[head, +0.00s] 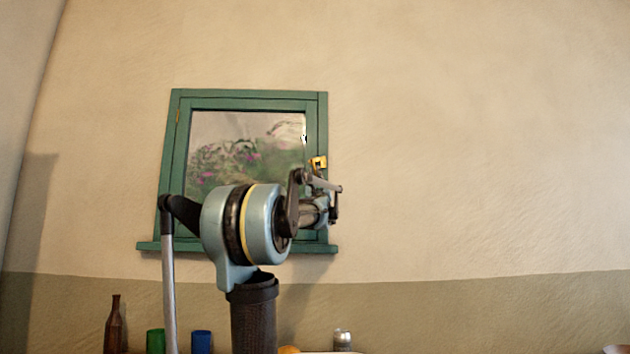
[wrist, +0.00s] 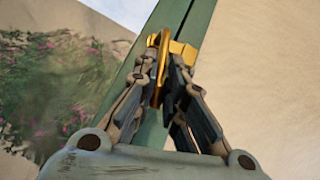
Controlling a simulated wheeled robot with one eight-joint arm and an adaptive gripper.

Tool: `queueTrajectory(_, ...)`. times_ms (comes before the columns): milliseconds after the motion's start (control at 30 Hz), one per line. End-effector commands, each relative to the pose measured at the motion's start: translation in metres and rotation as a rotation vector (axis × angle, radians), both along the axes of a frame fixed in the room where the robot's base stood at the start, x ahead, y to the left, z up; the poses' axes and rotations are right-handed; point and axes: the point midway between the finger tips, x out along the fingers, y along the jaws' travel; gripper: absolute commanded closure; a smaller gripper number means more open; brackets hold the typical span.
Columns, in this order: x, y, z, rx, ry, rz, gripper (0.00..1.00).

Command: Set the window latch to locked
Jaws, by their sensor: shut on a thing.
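The window (head: 248,170) has a green frame and hangs on the wall, with pink flowers and greenery showing through its pane. The brass window latch (head: 318,162) sits on the right side of the frame. In the wrist view the latch (wrist: 180,48) is at the top middle, with its narrow handle running down between my fingers. My gripper (wrist: 170,90) is shut on the latch handle, one finger on each side. In the head view my gripper (head: 325,187) is just below the latch, partly hidden by my arm. Whether the latch is locked cannot be told.
A brown bottle (head: 115,325), a green cup (head: 155,341), a blue cup (head: 201,341) and a metal-topped jar (head: 342,340) stand low along the bottom edge. A green sill (head: 148,246) juts out below the window. The wall to the right is bare.

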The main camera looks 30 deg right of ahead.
Motion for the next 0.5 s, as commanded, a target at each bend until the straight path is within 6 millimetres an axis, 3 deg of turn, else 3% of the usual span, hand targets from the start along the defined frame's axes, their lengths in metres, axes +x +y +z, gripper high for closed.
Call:
queueTrajectory(33,0.0022,0.0005,0.001,-0.002,0.002,0.002,0.84)
queueTrajectory(100,0.002,0.0004,0.001,-0.002,0.002,0.002,0.69)
queueTrajectory(500,-0.0014,0.0004,-0.0011,-0.002,0.0,-0.001,0.69)
